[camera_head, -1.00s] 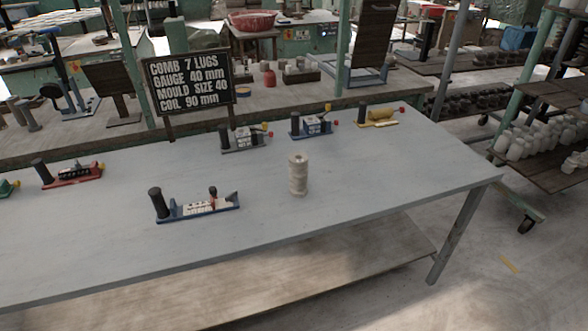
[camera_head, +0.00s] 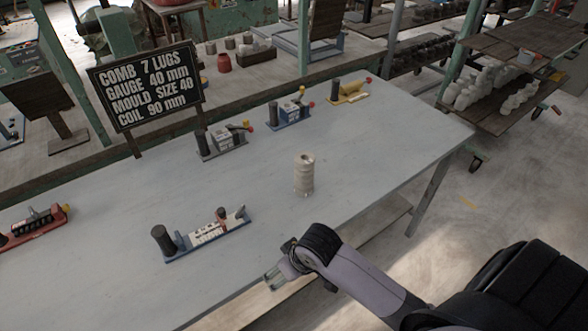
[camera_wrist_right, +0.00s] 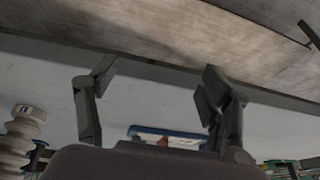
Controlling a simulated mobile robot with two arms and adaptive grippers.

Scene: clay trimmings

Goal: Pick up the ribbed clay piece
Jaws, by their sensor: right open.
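The ribbed clay piece (camera_head: 304,175) is a pale cream, ringed cylinder standing upright on the grey table, right of its middle. Its ringed side also shows at the left edge of the right wrist view (camera_wrist_right: 20,142), partly cut off. My right gripper (camera_head: 275,279) is at the table's front edge, nearer to me than the clay piece and to its left in the head view, apart from it. In the right wrist view its two fingers (camera_wrist_right: 155,80) are spread with nothing between them. My left gripper is not in view.
A blue-based fixture (camera_head: 207,236) stands left of the clay piece. Several similar fixtures line the back, including a grey one (camera_head: 222,142) and a yellow one (camera_head: 348,92). A black sign (camera_head: 147,84) stands behind. The grey table (camera_head: 375,150) is clear right of the clay piece.

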